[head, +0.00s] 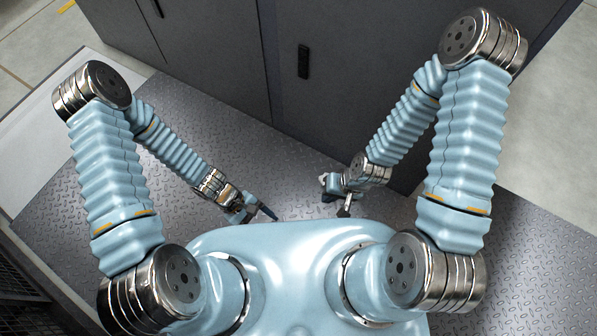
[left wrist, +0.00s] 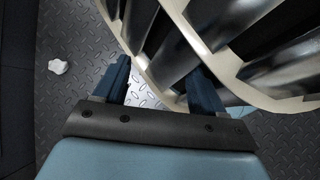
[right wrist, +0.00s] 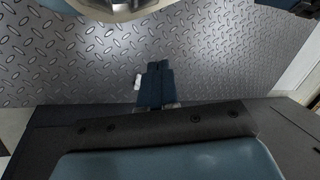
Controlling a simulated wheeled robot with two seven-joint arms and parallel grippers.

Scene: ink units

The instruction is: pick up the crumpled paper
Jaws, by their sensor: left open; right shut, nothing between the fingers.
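A white crumpled paper (left wrist: 58,66) lies on the metal floor at the left of the left wrist view. In the right wrist view a small part of the paper (right wrist: 137,82) shows just left of the fingers, the rest hidden behind them. In the head view a pale patch beside my right gripper (head: 329,187) seems to be the paper (head: 323,177). My right gripper's fingers (right wrist: 157,68) are together and empty; I cannot tell whether they touch the paper. My left gripper (head: 262,211) is open and empty, its fingers (left wrist: 160,75) apart, to the left of the right one.
Dark grey cabinets (head: 200,50) with black handles stand at the back, close beyond my arms. The diamond-plate floor (head: 300,150) around the grippers is clear. A dark mesh rack (head: 15,265) is at the lower left. Part of my own body fills the upper right of the left wrist view.

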